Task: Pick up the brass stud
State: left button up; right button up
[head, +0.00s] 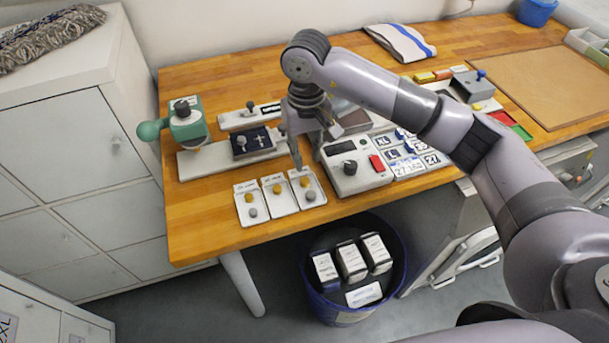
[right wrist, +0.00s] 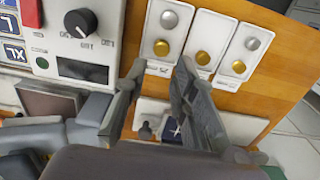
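Three small white trays lie side by side at the table's front edge: a left tray (head: 241,213), a middle tray (head: 270,205) and a right tray (head: 299,198). The brass studs are at left (head: 249,197), middle (head: 276,188) and right (head: 304,181). In the right wrist view the right tray's brass stud (right wrist: 161,47) lies just beyond the fingertips. My right gripper (head: 308,157) is open and empty, pointing down behind the right tray; its spread fingers also show in the wrist view (right wrist: 157,75). My left gripper is not in view.
A white device (head: 345,178) with a black knob and red button stands close right of the trays. A blue bin (head: 315,298) stands below the table's front edge.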

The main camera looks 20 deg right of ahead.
aim_at(305, 181)
notch_tip(305, 181, down, 3)
jog(key=shift+r+p, duration=0.2)
jog(key=shift+p, duration=0.1)
jog(key=shift+s+f, duration=0.1)
jog(key=shift+f, duration=0.15)
notch_tip(305, 181, down, 4)
jog(key=shift+a+r+p, duration=0.15)
jog(key=shift+r+p, duration=0.1)
jog(key=shift+p, duration=1)
jog(key=shift+f, duration=0.65)
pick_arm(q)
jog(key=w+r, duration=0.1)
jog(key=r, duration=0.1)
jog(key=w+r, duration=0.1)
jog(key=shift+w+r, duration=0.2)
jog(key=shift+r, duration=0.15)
pick_arm(e)
jog(key=shift+c, duration=0.5)
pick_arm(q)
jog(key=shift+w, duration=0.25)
pick_arm(e)
jog(key=c, duration=0.4)
jog(key=shift+o, duration=0.2)
jog(key=shift+r, duration=0.1)
